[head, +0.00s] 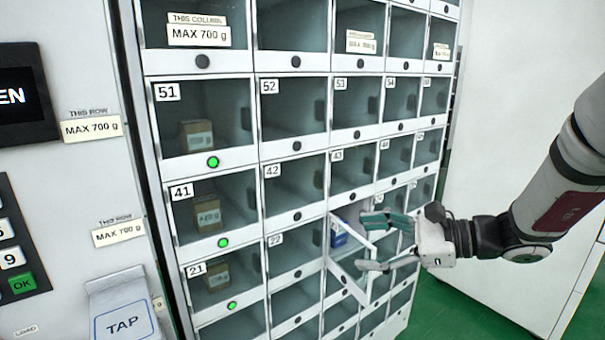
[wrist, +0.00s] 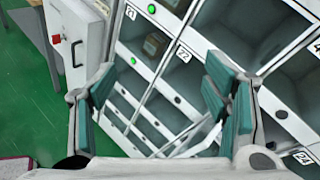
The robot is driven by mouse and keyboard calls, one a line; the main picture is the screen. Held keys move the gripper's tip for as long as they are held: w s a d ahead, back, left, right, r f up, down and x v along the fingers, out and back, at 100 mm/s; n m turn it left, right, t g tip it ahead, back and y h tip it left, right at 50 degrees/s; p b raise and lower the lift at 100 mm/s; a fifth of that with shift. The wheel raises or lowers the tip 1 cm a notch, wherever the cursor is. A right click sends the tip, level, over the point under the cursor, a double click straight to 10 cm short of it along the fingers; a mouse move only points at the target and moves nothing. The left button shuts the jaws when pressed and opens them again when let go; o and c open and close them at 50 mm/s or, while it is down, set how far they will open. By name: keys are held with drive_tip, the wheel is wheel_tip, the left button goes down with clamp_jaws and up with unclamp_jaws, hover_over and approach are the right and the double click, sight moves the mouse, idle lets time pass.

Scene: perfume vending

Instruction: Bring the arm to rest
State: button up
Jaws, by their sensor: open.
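My gripper (head: 370,243) is open at the locker wall in the head view, its fingers spread one above the other by an open compartment door (head: 348,281). A small blue box (head: 338,238) shows inside the compartment behind that door. I cannot tell whether a finger touches the door. In the wrist view my gripper (wrist: 160,88) has its teal pads wide apart, with no object between them. My arm reaches in from the right.
Compartments 51, 41 and 21 have green lights and hold brown boxes (head: 197,135), (head: 207,214), (head: 216,276). A panel with keypad (head: 14,250) and TAP reader (head: 124,318) stands left. A white cabinet (head: 520,100) stands right; green floor (head: 460,310) shows below.

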drive_tip(key=s+a+r+n+g+h, duration=0.1)
drive_tip(key=s+a+n+g+h, duration=0.15)
drive_tip(key=s+n, duration=0.45)
drive_tip(key=s+a+r+n+g+h, duration=0.1)
drive_tip(key=s+n+g+h, duration=0.2)
drive_tip(key=s, duration=0.7)
drive_tip(key=s+d+n+t+h, duration=0.4)
drive_tip(key=s+d+n+h, duration=0.4)
drive_tip(key=s+d, duration=0.1)
drive_tip(key=shift+d+r+p, duration=0.3)
drive_tip(key=shift+d+p, duration=0.1)
drive_tip(key=shift+d, duration=0.25)
